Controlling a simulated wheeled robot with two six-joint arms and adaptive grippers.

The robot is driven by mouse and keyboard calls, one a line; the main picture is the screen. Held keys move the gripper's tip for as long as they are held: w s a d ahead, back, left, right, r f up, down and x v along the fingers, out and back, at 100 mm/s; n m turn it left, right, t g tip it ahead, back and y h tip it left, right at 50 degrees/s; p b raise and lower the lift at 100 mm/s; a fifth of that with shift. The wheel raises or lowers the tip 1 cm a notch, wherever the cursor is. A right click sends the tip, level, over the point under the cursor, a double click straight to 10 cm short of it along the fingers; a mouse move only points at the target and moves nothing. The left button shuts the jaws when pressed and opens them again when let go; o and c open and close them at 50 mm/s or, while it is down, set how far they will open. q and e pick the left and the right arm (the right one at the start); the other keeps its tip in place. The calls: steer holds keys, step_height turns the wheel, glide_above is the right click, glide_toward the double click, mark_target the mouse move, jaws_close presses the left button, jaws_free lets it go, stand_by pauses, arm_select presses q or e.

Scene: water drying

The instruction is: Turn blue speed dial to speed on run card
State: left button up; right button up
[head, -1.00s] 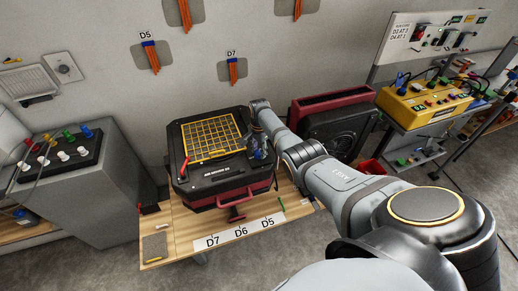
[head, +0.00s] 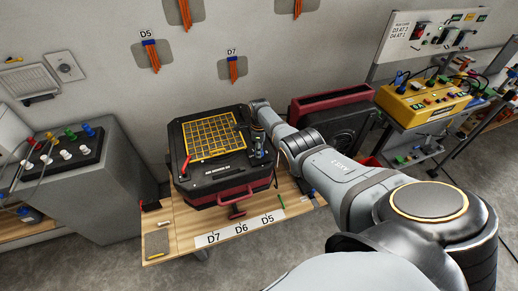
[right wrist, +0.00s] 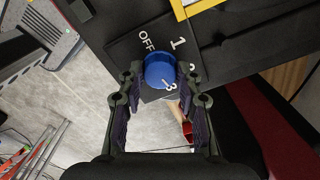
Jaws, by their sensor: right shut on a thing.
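The blue speed dial (right wrist: 159,71) is a round knob on a black panel in the right wrist view. The marks OFF, 1 and 3 show around or on it, with 2 partly cut by a finger. My right gripper (right wrist: 163,78) is shut on the dial, one finger on each side. I cannot tell for sure which mark the dial points at. In the head view my right gripper (head: 258,150) is at the right side of the black machine (head: 222,188). The run card (head: 401,31) is on the white board at top right, its small text hard to read. My left gripper is not in view.
The machine stands on a wooden table (head: 185,240) with D7, D6 and D5 labels at its front edge. A grey cabinet (head: 110,195) is at left, a dark red-topped unit (head: 335,112) behind my right arm, and a yellow box (head: 425,103) at right.

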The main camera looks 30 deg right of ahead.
steer(key=shift+w+r+m, duration=0.1)
steer(key=shift+m, duration=1)
steer(key=o, duration=1.2)
steer(key=shift+c, duration=0.2)
step_height(320, 180, up, 12)
